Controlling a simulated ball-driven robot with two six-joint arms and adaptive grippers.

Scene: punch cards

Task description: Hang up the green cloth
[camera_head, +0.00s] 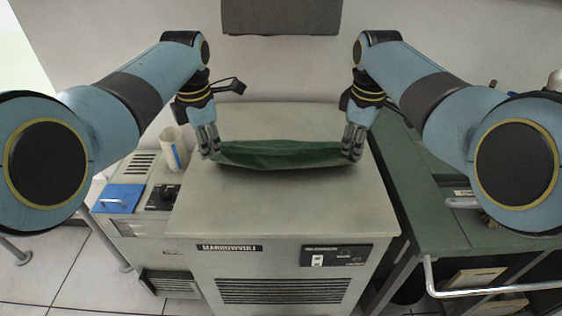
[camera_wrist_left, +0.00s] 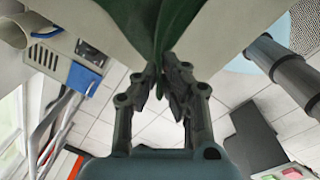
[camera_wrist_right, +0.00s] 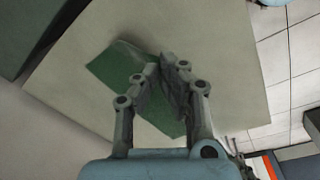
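The green cloth (camera_head: 280,154) stretches between my two grippers, above the pale top of a cabinet-like machine (camera_head: 285,205). It sags slightly in the middle. My left gripper (camera_head: 210,150) is shut on the cloth's left end. In the left wrist view the cloth (camera_wrist_left: 165,20) gathers into folds at the fingertips (camera_wrist_left: 162,66). My right gripper (camera_head: 352,150) is at the cloth's right end, its fingers closed on it. In the right wrist view the cloth (camera_wrist_right: 112,66) passes behind the fingers (camera_wrist_right: 163,66), which partly hide the grip.
A dark grey panel (camera_head: 281,16) is on the back wall. A lower unit at left carries a blue box (camera_head: 118,198) and a pale cup-like object (camera_head: 175,148). A green bench (camera_head: 425,205) stands at right. The machine's front top is clear.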

